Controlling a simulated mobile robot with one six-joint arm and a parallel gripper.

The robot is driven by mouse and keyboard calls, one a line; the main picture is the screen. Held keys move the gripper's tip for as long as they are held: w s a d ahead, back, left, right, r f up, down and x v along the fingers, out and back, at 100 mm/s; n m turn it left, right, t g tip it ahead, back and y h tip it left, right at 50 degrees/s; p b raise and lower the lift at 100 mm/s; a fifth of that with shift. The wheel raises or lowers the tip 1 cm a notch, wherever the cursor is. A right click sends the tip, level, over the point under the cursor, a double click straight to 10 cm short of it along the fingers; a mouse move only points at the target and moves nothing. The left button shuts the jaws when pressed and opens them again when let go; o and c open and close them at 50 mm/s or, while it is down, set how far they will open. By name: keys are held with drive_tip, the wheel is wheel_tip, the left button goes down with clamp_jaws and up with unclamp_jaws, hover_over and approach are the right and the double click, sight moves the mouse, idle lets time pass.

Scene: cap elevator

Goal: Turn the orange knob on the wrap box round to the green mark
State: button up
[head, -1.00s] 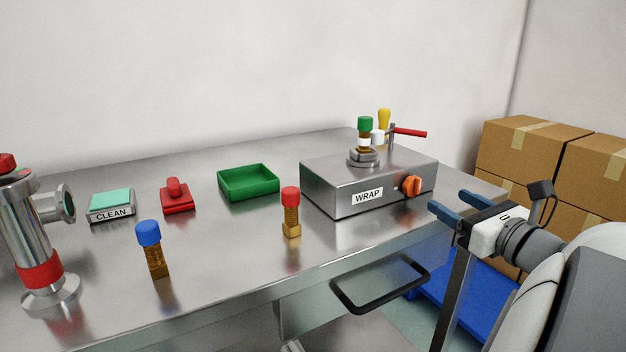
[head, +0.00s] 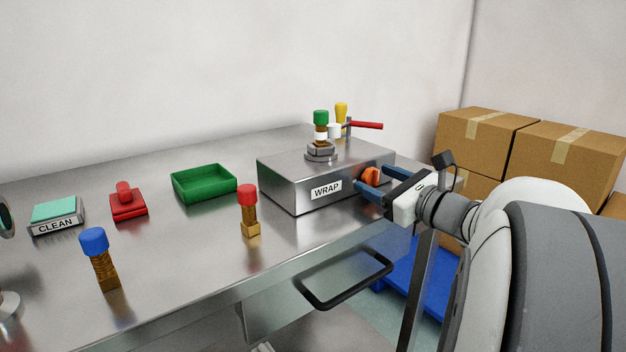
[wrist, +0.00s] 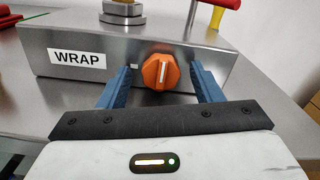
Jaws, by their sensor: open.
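The steel wrap box (head: 285,184) stands on the table, with a WRAP label on its front. The orange knob (wrist: 160,72) is on its front face, right of the label; it also shows in the head view (head: 370,175), partly covered by my gripper. A white line on the knob stands near upright. A small light mark shows just left of the knob; I cannot see a green mark. My gripper (wrist: 161,84) is open, with one blue finger on each side of the knob and gaps still visible. In the head view my gripper (head: 364,179) reaches the box front from the right.
A green-capped fitting (head: 320,130) stands on the box, with a red lever (head: 366,126) behind. A red-capped fitting (head: 248,208) and blue-capped fitting (head: 99,258) stand left. A green tray (head: 204,190) lies behind them. A drawer handle (head: 345,285) juts out below.

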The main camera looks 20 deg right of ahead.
drive_tip(key=c, duration=1)
drive_tip(key=shift+m, duration=0.3)
drive_tip(key=shift+f+m+b, duration=0.1)
drive_tip(key=shift+m+b, duration=0.5)
drive_tip(key=shift+m, duration=0.4)
drive_tip(key=m, duration=0.2)
drive_tip(key=shift+d+m, duration=0.1)
drive_tip(key=shift+m, duration=0.2)
drive_tip(key=m, duration=0.5)
drive_tip(key=shift+m, duration=0.3)
